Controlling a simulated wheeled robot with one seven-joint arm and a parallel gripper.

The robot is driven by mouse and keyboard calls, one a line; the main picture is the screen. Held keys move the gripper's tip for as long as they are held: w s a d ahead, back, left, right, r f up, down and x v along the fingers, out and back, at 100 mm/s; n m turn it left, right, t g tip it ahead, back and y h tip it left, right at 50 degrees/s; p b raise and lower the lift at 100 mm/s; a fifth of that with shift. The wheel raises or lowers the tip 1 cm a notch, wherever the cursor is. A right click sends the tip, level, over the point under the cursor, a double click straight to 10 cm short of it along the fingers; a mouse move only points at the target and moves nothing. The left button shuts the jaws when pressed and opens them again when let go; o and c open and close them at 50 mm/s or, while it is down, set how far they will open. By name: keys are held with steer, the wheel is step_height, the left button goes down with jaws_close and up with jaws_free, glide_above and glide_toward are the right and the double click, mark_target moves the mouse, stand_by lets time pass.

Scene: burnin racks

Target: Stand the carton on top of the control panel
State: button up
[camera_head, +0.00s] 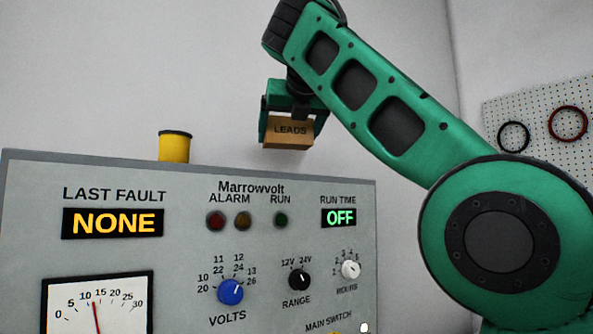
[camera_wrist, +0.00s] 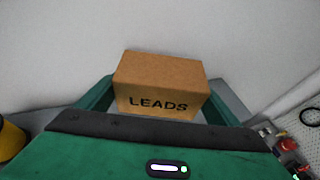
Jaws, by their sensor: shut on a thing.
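The carton (camera_head: 288,132) is a small brown box marked LEADS. My gripper (camera_head: 289,122) is shut on it and holds it upright above the top edge of the control panel (camera_head: 190,175), right of its middle. In the head view a gap shows between the carton's underside and the panel's top edge. The carton (camera_wrist: 160,85) also fills the middle of the wrist view, between the green fingers. Part of the grey panel top (camera_wrist: 235,103) shows behind and beside it. The carton's underside is hidden in the wrist view.
A yellow cylinder with a dark top (camera_head: 175,147) stands at the panel's top, left of the carton. Its edge also shows at the left of the wrist view (camera_wrist: 10,138). A pegboard (camera_head: 545,125) with cable loops hangs at the right. The panel top between cylinder and carton looks clear.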

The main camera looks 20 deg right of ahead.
mark_target(300, 149)
steer(key=w+d+f, duration=0.1)
steer(key=d+f, duration=0.1)
steer(key=w+d+f, duration=0.1)
steer(key=d, duration=0.1)
steer(key=shift+w, duration=0.3)
steer(key=shift+a+f, duration=0.1)
steer(key=shift+f, duration=1.75)
steer(key=o, duration=1.1)
steer(key=v, duration=1.2)
steer(key=shift+s, duration=0.1)
